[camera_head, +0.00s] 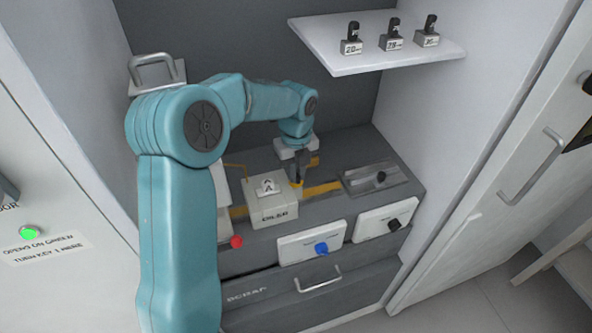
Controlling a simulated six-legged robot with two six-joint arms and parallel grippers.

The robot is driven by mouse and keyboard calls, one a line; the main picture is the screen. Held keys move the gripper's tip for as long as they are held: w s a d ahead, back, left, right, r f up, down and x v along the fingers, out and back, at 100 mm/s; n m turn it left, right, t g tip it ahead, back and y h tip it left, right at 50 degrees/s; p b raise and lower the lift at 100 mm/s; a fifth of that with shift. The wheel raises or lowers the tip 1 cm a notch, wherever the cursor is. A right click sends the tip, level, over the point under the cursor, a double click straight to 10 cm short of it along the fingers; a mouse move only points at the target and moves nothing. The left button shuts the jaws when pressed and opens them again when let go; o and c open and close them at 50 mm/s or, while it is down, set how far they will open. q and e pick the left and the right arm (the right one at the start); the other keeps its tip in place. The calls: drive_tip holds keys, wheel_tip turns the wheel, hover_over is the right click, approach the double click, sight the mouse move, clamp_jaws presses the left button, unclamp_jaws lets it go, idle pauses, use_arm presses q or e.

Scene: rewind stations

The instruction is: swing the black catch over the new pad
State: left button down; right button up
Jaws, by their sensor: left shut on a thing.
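My left gripper (299,170) points down at the right edge of a cream box marked OILER (271,216). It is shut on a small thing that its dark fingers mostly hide. I cannot tell the black catch apart from the dark fingers there. A small yellow-orange piece (297,184) shows right at the fingertips, perhaps the pad; it is too small to be sure. A white block with a black mark (268,186) sits on top of the box. My right gripper is not in view.
A white shelf (345,60) above holds three small black-handled blocks. A drawer handle (318,281) juts below.

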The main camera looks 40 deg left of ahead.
use_arm(q)
drive_tip(key=n, duration=0.8)
drive_tip(key=shift+n+b, duration=0.3)
drive_tip(key=shift+n, duration=0.1)
drive_tip(key=n, duration=0.4)
drive_tip(key=shift+n+b, duration=0.4)
drive_tip(key=shift+n, duration=1.7)
drive_tip(key=c, duration=1.1)
unclamp_jaws()
drive_tip(key=shift+c, duration=0.2)
